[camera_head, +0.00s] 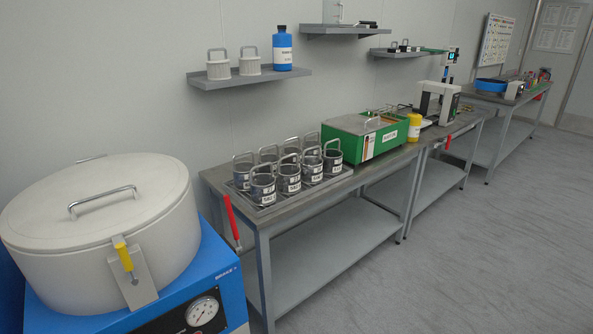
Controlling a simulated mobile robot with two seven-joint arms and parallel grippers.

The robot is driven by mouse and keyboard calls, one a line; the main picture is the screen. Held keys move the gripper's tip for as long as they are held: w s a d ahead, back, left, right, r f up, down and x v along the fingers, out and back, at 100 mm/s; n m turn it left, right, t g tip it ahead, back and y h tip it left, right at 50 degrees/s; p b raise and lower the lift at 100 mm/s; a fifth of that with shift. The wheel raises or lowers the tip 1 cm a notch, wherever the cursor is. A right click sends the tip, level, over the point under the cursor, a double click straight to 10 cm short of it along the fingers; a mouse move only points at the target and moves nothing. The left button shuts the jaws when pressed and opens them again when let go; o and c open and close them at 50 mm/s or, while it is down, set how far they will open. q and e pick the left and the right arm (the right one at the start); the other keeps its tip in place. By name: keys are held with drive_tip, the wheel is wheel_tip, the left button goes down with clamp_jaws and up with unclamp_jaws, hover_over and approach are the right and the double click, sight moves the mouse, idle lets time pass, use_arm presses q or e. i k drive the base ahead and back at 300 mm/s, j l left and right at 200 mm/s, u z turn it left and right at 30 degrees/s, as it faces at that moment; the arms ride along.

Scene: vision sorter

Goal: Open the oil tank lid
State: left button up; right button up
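A large white round tank (165,240) stands at the left on a blue base with a dial gauge. Its flat round lid (60,190) lies shut on top and has a metal bar handle (102,200). A latch with a yellow grip (123,256) sits at the front of the lid's rim. I cannot tell from labels which of the two is the oil tank. Neither of my grippers shows in this view.
A grey bench (262,226) holds a tray of several dark cups with wire handles. A red handle (231,222) hangs at its left edge. A yellow bottle (414,127) stands beside the green box. Wall shelves (250,79) hang above. The floor (480,260) at the right is clear.

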sight(358, 125)
drive_tip(key=i+l+u, duration=0.15)
drive_tip(key=l, duration=0.2)
drive_tip(key=i+l+u, duration=0.15)
drive_tip(key=l, duration=0.25)
drive_tip(key=i+l+u, duration=0.15)
drive_tip(key=l, duration=0.25)
